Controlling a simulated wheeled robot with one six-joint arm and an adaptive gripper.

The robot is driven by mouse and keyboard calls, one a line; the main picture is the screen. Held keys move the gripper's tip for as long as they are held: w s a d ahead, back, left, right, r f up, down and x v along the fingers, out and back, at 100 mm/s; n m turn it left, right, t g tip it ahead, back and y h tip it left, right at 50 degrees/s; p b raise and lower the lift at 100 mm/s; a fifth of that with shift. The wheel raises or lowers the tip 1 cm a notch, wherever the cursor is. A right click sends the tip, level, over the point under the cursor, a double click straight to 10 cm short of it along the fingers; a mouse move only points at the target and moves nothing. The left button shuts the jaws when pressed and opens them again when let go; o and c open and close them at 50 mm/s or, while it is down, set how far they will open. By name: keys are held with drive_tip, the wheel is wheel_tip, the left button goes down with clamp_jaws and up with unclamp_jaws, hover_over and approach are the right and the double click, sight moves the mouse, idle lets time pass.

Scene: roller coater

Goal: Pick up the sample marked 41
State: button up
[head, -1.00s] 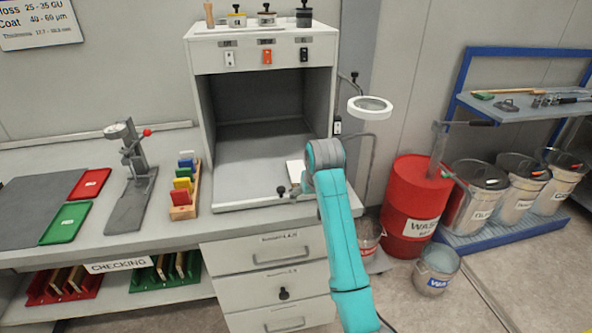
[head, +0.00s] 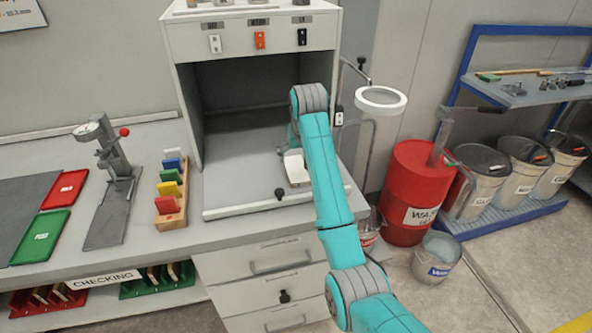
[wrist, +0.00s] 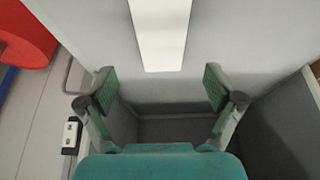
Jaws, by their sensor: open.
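A pale flat block (head: 297,168) lies on the floor of the open grey booth, near its front right. A pale strip (wrist: 160,32), which looks like the same piece, shows at the top of the wrist view. No number 41 is legible on it. My gripper (wrist: 160,85) is open and empty, its two fingers apart on either side of the strip's line, with the strip beyond the tips. In the head view my arm hides most of the gripper, at the booth's right side just behind the block.
The booth (head: 187,110) has side walls and a front lip. A magnifier lamp (head: 381,97) and a red waste drum (head: 408,190) stand to its right. A wooden rack (head: 170,215) of coloured pieces and a grey test stand (head: 117,185) are on the bench at left.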

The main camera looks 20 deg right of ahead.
sight(296, 167)
drive_tip(key=shift+x, duration=2.95)
drive_tip(key=shift+a, duration=0.15)
drive_tip(key=c, duration=1.3)
drive_tip(key=shift+r, duration=0.15)
